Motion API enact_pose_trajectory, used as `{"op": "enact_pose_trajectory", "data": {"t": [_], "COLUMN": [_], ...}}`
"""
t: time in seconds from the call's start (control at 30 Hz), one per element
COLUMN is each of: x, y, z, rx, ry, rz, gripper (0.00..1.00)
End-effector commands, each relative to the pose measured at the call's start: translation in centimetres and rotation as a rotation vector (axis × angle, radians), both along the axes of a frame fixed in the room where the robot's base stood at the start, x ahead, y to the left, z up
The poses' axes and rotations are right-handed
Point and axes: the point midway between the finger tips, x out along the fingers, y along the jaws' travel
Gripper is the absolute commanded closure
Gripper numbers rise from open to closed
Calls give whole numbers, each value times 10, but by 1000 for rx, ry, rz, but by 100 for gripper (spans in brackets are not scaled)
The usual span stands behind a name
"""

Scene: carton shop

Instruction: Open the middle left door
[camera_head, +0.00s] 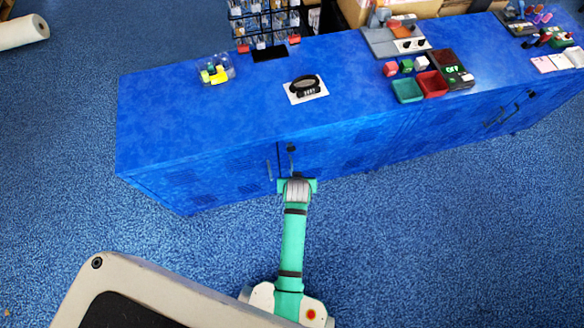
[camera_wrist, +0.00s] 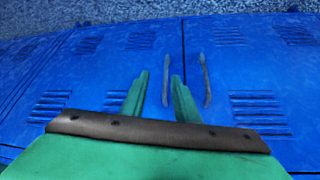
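The blue cabinet (camera_head: 215,125) has two adjoining doors with upright dark handles. One handle (camera_head: 269,170) is left of my gripper (camera_head: 297,180) in the head view, and the other handle (camera_head: 291,152) is just beyond it. In the wrist view my gripper (camera_wrist: 158,95) is open, with its two green fingers apart. One handle (camera_wrist: 166,80) shows between the fingers, close to the right one. The other handle (camera_wrist: 206,80) is right of the fingers, past the door seam. Whether the fingers reach around the nearer handle I cannot tell. Both doors look shut.
Another handle (camera_head: 497,120) is far right. The carpet in front is clear.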

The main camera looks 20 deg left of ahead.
Motion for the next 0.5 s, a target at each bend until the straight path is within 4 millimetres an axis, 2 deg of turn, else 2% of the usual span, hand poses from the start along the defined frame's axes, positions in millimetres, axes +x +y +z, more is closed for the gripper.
{"op": "enact_pose_trajectory", "data": {"t": [0.03, 0.2, 0.37, 0.5], "x": [13, 33, 39, 43], "y": [8, 24, 30, 32], "z": [4, 10, 10, -1], "rx": [-6, -27, -34, -36], "ry": [20, 89, 115, 119], "rz": [14, 46, 57, 58], "gripper": [72, 72, 72, 72]}}
